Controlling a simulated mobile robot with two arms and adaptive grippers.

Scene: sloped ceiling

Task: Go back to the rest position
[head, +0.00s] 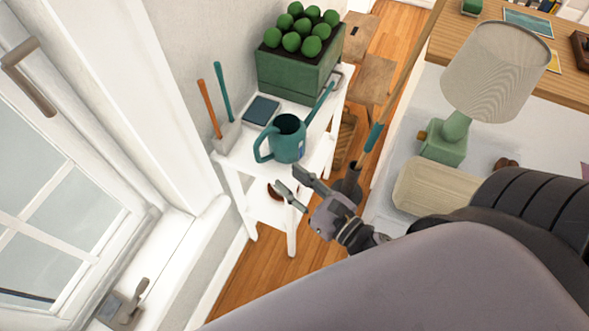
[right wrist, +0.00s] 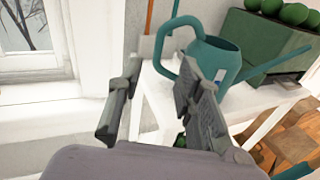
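My right gripper (head: 289,181) is in the middle of the head view, in front of a white side table (head: 228,166). Its two fingers are apart with nothing between them. The right wrist view also shows the open fingers (right wrist: 152,100). A teal watering can (head: 289,148) stands upright on the table, just beyond the fingertips in the head view. In the wrist view the can (right wrist: 222,58) appears behind the right finger, which covers part of it. I cannot tell the exact gap between them. My left gripper is not in view.
A green planter (head: 285,78), a dark tablet-like object (head: 261,110) and two small tools in a holder (head: 228,134) are on the table. A window (head: 60,200) is at left. At right are a lamp (head: 494,70) and a wooden desk (head: 450,45). Wooden floor (head: 262,268) shows below.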

